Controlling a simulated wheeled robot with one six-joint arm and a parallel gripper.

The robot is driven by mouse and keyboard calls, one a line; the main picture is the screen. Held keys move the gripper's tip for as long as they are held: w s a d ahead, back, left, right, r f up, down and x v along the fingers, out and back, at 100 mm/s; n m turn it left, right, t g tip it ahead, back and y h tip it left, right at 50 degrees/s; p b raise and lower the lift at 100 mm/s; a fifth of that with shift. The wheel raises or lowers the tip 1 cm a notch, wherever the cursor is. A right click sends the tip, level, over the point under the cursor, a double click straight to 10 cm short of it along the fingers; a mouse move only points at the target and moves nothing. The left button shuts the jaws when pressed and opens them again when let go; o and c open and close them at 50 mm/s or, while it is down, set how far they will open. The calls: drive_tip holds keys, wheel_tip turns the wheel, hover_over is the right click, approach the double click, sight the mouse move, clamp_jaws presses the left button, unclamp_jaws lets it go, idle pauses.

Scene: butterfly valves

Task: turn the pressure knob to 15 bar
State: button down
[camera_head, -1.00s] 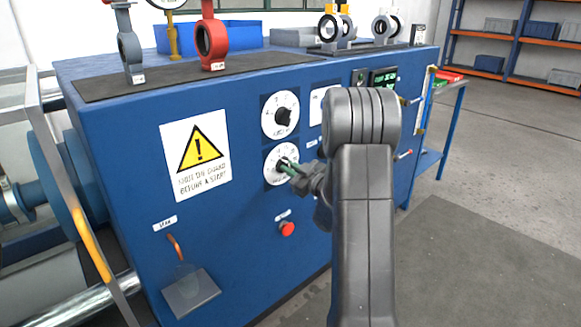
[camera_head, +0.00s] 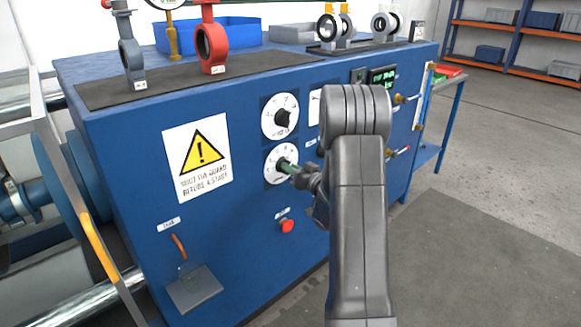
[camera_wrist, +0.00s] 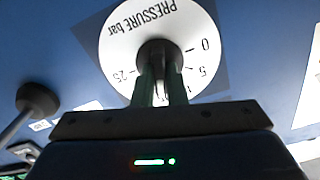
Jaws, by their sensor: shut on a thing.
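The pressure knob is the dark knob (camera_wrist: 158,53) in the middle of a white dial (camera_wrist: 122,42) printed "PRESSURE bar" in the wrist view. The dial appears upside down there, with 0, 5 and 25 readable. In the head view it is the lower white dial (camera_head: 272,171) on the blue cabinet front. My gripper (camera_wrist: 161,84) has its two green fingers shut on the knob, one on each side. In the head view my gripper (camera_head: 288,168) meets the lower dial from the right. The fingers and gripper body hide the knob's pointer and part of the scale, so I cannot read its setting.
A similar dial with a dark knob (camera_head: 282,117) sits just above. A red button (camera_head: 287,226) is below, and a yellow warning sign (camera_head: 198,156) is left. Valves, including a red one (camera_head: 211,45), stand on the cabinet top. Floor at right is clear.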

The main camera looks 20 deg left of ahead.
idle(0.4)
drive_tip(key=c, duration=1.5)
unclamp_jaws()
drive_tip(key=shift+o, duration=0.2)
drive_tip(key=shift+d, duration=0.15)
drive_tip(key=v, duration=1.3)
drive_tip(key=shift+d+p, duration=0.25)
drive_tip(key=shift+p, duration=0.15)
drive_tip(key=shift+a, duration=0.1)
drive_tip(key=x, duration=1.3)
drive_tip(key=shift+a+b, duration=0.3)
drive_tip(key=shift+b, duration=0.1)
drive_tip(key=shift+d, duration=0.1)
